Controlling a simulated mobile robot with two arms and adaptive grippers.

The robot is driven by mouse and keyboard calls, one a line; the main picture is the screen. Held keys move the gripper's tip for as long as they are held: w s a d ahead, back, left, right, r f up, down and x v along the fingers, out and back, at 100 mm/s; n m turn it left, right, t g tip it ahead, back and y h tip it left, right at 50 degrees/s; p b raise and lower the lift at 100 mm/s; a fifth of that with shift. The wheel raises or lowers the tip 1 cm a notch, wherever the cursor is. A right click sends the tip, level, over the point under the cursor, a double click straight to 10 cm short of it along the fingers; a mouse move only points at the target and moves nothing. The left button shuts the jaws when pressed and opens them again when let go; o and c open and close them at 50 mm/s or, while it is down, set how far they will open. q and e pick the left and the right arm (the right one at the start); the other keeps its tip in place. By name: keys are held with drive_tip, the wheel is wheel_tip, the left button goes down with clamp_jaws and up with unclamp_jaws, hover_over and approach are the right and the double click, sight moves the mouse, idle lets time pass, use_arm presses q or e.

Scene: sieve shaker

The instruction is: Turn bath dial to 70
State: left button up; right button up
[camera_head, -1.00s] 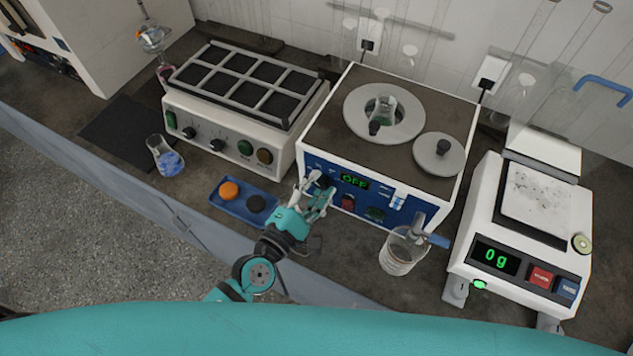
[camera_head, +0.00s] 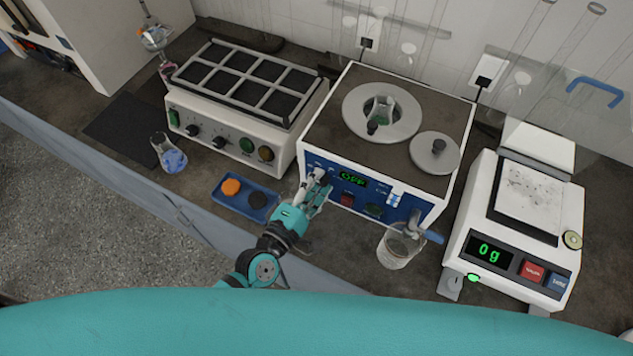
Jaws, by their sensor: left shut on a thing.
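The water bath (camera_head: 455,115) is a white box with a dark top and a blue front panel (camera_head: 385,210). Its green display (camera_head: 352,178) appears to read OFF. My left gripper (camera_head: 317,180) is at the left end of this panel, shut on the bath dial, which its fingers mostly hide. The dial's pointer and marks cannot be read. A flask (camera_head: 381,108) sits in the bath's round opening, and a round lid (camera_head: 435,152) lies beside it. My right gripper is not in view.
A shaker (camera_head: 245,85) with a rack top stands left of the bath. A blue tray (camera_head: 240,205) with orange and black stoppers lies near my left arm. A beaker (camera_head: 397,250) stands before the bath, and a balance (camera_head: 515,250) reading 0g is right.

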use_arm(q)
drive_tip(key=o, duration=1.1)
drive_tip(key=shift+o, duration=0.2)
drive_tip(key=shift+s, duration=0.1)
drive_tip(key=v, duration=1.2)
